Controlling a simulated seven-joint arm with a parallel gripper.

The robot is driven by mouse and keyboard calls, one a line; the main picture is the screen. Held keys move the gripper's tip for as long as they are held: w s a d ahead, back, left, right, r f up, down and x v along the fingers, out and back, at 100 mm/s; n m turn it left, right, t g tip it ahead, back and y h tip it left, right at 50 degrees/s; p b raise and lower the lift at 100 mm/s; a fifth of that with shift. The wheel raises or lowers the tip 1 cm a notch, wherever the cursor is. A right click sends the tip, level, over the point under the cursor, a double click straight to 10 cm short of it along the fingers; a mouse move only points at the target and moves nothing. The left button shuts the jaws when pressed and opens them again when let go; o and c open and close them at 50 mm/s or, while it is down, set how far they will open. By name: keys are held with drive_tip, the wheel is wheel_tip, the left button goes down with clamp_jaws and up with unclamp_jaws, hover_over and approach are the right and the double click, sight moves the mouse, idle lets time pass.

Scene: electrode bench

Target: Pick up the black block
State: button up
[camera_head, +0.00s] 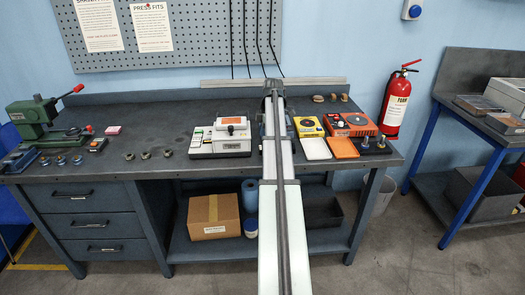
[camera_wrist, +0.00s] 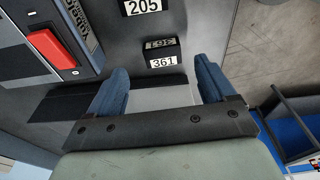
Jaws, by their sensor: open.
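A small black block (camera_wrist: 161,44) with white number labels, the front one reading 361, is on the dark grey bench top (camera_wrist: 205,50) in the wrist view. My gripper (camera_wrist: 162,78) is open, with its two blue fingers apart. In that picture the block lies just above the gap between the fingertips and appears untouched. A pale grey flat patch shows between the fingers; I cannot tell what it is. In the head view my arm covers this part of the bench, and I cannot make out the block or the fingers there.
A second dark piece labelled 205 (camera_wrist: 142,7) is cut off at the wrist view's top edge. A grey device with a red part (camera_wrist: 52,50) stands at left. The head view shows a white device (camera_head: 222,137), a yellow meter (camera_head: 308,126) and an orange unit (camera_head: 350,124) near my arm.

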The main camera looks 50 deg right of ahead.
drive_tip(key=f, duration=0.4)
drive_tip(key=shift+w+a+f, duration=0.1)
drive_tip(key=shift+a+f, duration=0.15)
drive_tip(key=shift+a, duration=0.15)
drive_tip(key=c, duration=1.4)
